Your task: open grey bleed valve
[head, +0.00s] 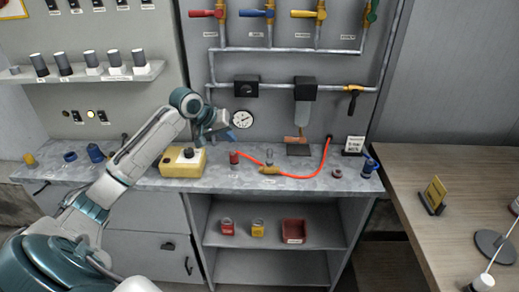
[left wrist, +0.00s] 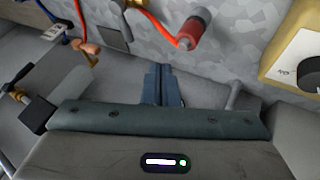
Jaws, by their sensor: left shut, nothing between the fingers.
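A dark grey lever valve (head: 353,101) hangs on a brass fitting at the right end of the lower pipe on the back panel. I take it for the bleed valve. Its handle points down, across the pipe. It also seems to show at the far left of the left wrist view (left wrist: 18,80). My left gripper (head: 222,132) is in front of the panel, left of the round gauge and well left of the valve. Its fingers (left wrist: 162,85) are shut with nothing between them. My right gripper is not in view.
A filter unit (head: 305,100) hangs between the gauge (head: 242,119) and the valve. Below are a yellow box (head: 182,165), a red cylinder (head: 234,158), an orange hose (head: 300,176) and a small sign (head: 354,145). Coloured valves, including a red one (head: 205,13), sit above.

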